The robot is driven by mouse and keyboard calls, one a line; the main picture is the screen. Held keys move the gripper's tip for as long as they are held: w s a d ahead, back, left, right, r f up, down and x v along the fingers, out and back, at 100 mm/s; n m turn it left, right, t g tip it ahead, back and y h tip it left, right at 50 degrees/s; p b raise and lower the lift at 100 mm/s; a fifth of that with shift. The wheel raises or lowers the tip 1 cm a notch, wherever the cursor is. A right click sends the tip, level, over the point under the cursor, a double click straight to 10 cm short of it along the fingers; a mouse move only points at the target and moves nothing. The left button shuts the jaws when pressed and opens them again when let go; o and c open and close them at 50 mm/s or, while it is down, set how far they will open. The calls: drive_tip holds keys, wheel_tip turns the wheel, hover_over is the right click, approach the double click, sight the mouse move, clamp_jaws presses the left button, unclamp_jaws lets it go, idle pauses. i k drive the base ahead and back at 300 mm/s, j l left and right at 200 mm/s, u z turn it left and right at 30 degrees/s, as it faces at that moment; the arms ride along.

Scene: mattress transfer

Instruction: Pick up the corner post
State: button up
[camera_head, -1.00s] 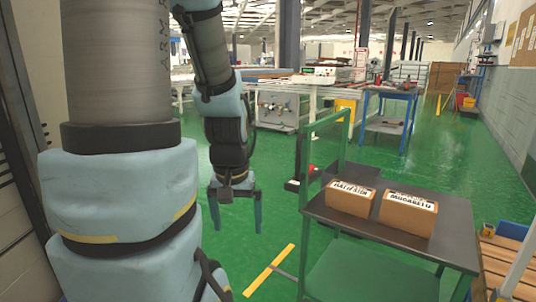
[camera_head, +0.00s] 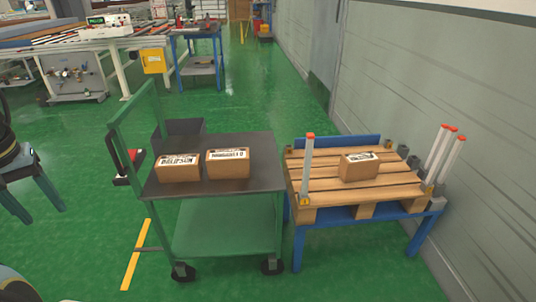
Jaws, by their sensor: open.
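A pale grey corner post (camera_head: 307,168) with an orange-red top stands upright at the front left corner of a wooden pallet (camera_head: 330,188). More such posts (camera_head: 447,160) stand close together, leaning slightly, at the pallet's right side. Part of my arm is cut off by the frame.
A green cart (camera_head: 225,225) with a dark top bears two cardboard boxes (camera_head: 180,173) (camera_head: 228,170). Another box (camera_head: 358,168) lies on the pallet, which rests on a blue stand (camera_head: 350,213). A wall (camera_head: 450,90) runs along the right. Green floor is open behind the cart.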

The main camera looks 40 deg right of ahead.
sight(310, 136)
drive_tip(key=l+u, duration=0.1)
drive_tip(key=u, duration=0.25)
drive_tip(key=k+l+u, duration=0.1)
drive_tip(key=u, duration=0.2)
drive_tip(key=k+l+u, duration=0.6)
drive_tip(key=k+l, duration=0.65)
drive_tip(key=k, duration=0.15)
drive_tip(key=k+l, duration=0.4)
drive_tip(key=k+u, duration=0.05)
drive_tip(key=k, duration=0.05)
